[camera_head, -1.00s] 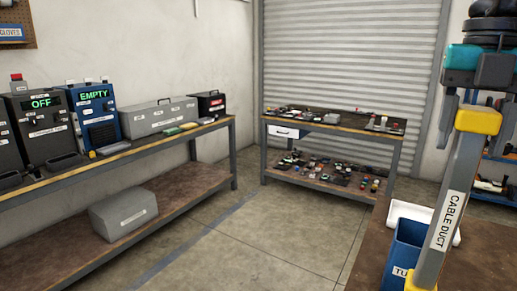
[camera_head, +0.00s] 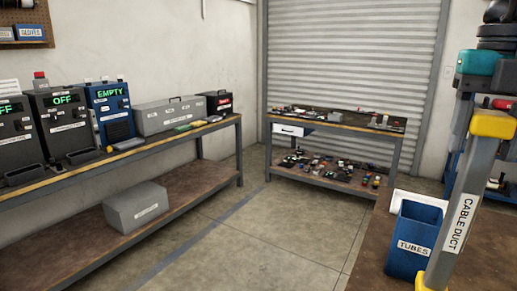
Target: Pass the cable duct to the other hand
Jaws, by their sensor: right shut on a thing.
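The cable duct (camera_head: 462,205) is a long grey bar with yellow ends and a white label reading "CABLE DUCT". It stands nearly upright, slightly tilted, at the right of the head view. My right gripper (camera_head: 472,108) comes down from the top right and is shut on the duct near its upper yellow end. The lower yellow end reaches the bottom edge of the picture, so I cannot tell whether it touches anything. My left gripper is not in view.
A blue "TUBES" bin (camera_head: 413,242) stands on a brown table (camera_head: 375,262) behind the duct, beside a white tray (camera_head: 400,200). A long bench (camera_head: 110,158) with machines runs along the left wall. A cluttered two-shelf table (camera_head: 340,127) stands by the shutter. The floor between is clear.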

